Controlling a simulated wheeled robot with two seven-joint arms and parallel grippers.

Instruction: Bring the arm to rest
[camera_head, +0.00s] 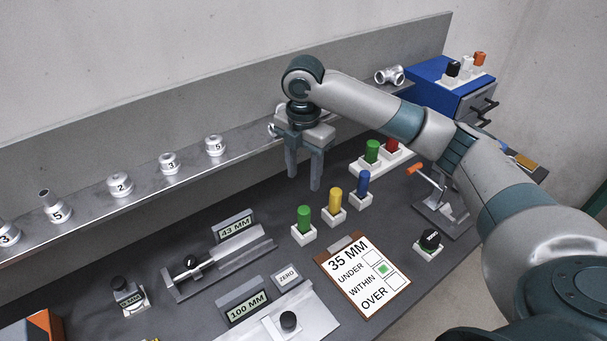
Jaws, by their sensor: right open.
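My right gripper (304,172) is open and empty, with its two fingers pointing down. It hangs in front of the metal shelf, above the back part of the dark bench (245,200). Its arm comes in from the right and arches over the right side of the bench. The fingers are apart from the coloured pegs near them. A small part of a metal piece shows just behind the gripper and is mostly hidden. My left gripper is not in view.
Numbered castings (168,163) stand along the shelf (95,208). Green (304,218), yellow (335,200) and blue (363,183) pegs stand in white blocks below the gripper. A clipboard (337,283), gauges (222,262) and a black knob (430,240) lie nearer. A blue drawer box (435,84) stands back right.

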